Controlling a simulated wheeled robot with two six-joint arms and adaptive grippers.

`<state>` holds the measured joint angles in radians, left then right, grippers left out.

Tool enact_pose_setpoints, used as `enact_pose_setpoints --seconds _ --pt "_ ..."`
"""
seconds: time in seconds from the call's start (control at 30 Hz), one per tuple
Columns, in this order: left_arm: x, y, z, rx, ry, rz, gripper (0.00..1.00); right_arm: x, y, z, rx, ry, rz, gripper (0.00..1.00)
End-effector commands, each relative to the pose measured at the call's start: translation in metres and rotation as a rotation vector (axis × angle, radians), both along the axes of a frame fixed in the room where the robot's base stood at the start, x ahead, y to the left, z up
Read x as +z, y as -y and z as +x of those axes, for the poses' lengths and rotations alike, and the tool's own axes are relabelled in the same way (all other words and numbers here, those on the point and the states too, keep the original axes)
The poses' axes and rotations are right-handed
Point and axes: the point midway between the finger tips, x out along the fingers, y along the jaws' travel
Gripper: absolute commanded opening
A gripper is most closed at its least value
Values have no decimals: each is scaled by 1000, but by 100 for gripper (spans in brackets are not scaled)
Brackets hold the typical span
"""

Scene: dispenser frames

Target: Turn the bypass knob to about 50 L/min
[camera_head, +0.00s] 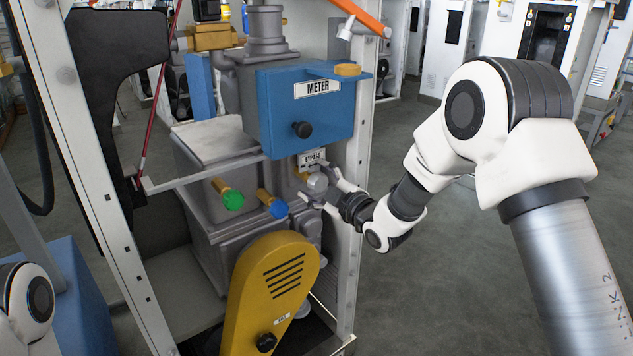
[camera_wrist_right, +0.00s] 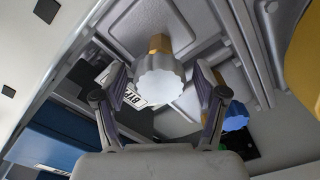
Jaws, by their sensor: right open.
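The bypass knob (camera_wrist_right: 160,80) is a pale grey, ridged knob on a brass stem in the right wrist view. In the head view the knob (camera_head: 317,183) sits just below the white BYPASS label (camera_head: 311,158), partly hidden by my right gripper. My right gripper (camera_head: 328,190) is open, with one finger on each side of the knob. In the wrist view its fingertips (camera_wrist_right: 157,72) stand apart from the knob's sides, with visible gaps. The BYPASS label (camera_wrist_right: 133,97) is partly hidden behind a finger. My left gripper is out of view. No flow reading is legible.
The blue METER box (camera_head: 290,125) with a black knob is above. Green (camera_head: 233,200) and blue (camera_head: 278,208) knobs project at the left. A yellow guard (camera_head: 268,290) is below. A white frame post (camera_head: 350,240) stands close to my right wrist. Open floor lies at right.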

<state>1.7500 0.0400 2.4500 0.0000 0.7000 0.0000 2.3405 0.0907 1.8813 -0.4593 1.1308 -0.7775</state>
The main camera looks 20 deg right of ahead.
Motion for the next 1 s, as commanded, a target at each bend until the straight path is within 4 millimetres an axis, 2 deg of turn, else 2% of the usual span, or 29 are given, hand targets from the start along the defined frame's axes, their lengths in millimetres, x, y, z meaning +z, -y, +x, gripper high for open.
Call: enact_pose_setpoints --seconds 0.17,0.27,0.5,0.6,0.73,1.0 --pt "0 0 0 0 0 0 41 0 4 -10 0 -2 0 71" --pt "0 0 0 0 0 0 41 0 11 -28 -2 -3 3 71" --pt "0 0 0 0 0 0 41 0 32 -86 -1 -2 6 71" --pt "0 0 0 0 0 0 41 0 38 -102 -2 -2 5 71" --pt "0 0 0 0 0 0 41 0 41 -112 0 1 1 71" --pt "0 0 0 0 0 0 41 0 41 -113 1 1 -1 71"
